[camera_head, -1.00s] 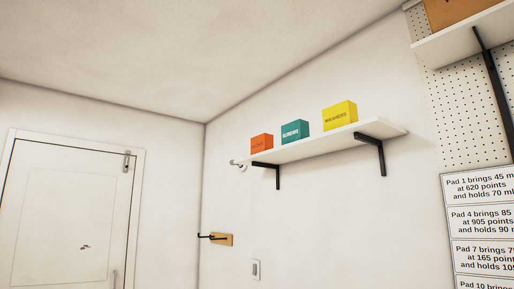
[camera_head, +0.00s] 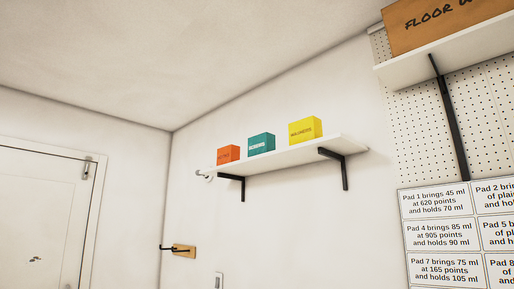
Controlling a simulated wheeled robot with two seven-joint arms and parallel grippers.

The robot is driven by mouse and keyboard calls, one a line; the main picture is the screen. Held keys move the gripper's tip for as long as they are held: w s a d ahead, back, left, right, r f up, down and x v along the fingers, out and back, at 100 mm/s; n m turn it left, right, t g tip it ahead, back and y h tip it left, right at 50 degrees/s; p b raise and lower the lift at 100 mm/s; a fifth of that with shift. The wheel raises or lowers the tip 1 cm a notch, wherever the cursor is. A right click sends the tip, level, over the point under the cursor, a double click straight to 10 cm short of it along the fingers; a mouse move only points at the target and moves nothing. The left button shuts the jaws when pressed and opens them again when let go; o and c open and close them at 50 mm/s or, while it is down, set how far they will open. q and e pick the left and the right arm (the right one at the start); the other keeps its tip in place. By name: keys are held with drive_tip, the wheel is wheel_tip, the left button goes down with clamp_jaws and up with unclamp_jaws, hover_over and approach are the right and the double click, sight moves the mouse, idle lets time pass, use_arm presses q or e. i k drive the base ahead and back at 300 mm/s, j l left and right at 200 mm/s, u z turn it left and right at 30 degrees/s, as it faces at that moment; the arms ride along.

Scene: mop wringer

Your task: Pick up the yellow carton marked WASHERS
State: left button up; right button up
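The yellow carton (camera_head: 305,130) with dark lettering that looks like WASHERS stands upright on a white wall shelf (camera_head: 290,156). It is the rightmost of three cartons there. A teal carton (camera_head: 262,144) stands just left of it and an orange carton (camera_head: 228,154) is farther left. Neither of my grippers shows in the head view.
Black brackets (camera_head: 345,170) hold up the shelf. At upper right, a second shelf (camera_head: 440,58) bears a brown box (camera_head: 440,28) in front of pegboard (camera_head: 400,130). Text cards (camera_head: 437,235) hang below. A hook on a wooden plate (camera_head: 184,251) and a white door (camera_head: 40,220) are at left.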

sight(310, 127)
drive_tip(key=i+j+z, duration=0.35)
drive_tip(key=i, duration=0.25)
drive_tip(key=i+j+z, duration=0.4)
drive_tip(key=i+j, duration=0.1)
drive_tip(key=j, duration=0.1)
